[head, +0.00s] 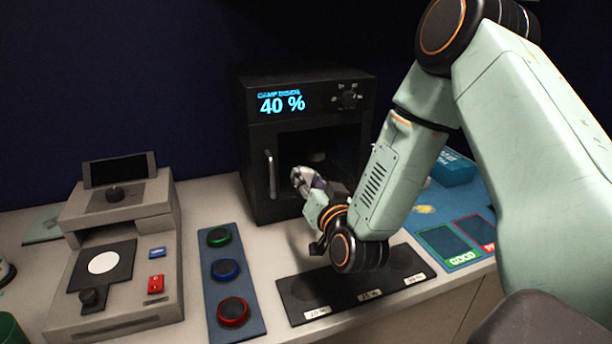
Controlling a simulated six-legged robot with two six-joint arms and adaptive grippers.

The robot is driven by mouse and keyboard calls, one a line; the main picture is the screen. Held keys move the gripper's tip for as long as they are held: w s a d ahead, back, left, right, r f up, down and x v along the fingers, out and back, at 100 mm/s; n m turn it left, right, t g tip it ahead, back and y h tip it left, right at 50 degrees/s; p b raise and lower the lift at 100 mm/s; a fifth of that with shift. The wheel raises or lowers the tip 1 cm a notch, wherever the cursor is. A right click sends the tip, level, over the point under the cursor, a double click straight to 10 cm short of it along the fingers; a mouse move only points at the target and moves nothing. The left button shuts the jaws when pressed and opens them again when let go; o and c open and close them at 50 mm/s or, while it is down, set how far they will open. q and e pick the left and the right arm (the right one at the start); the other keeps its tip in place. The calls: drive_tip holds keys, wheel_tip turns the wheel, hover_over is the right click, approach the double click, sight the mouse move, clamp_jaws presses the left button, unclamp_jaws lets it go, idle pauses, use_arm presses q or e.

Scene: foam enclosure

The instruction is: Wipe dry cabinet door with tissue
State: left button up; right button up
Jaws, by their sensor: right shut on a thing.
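The dry cabinet (258,128) is a black box at the back centre, and its lit display reads 40 %. Its door (291,150) has a dark window and an upright metal handle (271,175) on the left side. My right gripper (302,178) is in front of the lower part of the window, just right of the handle, and is shut on the tissue. The tissue is small and mostly hidden by the fingers, and I cannot tell whether it touches the door. My left gripper is out of view.
A grey instrument (160,225) stands at the left. A blue panel (212,250) has green, blue and red buttons. A black tray (295,293) with labels lies below my right wrist. A blue mat (425,198) and blue box (455,168) are at the right.

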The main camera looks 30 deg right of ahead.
drive_tip(key=shift+s, duration=0.15)
drive_tip(key=shift+p+v, duration=0.35)
drive_tip(key=shift+v, duration=1.1)
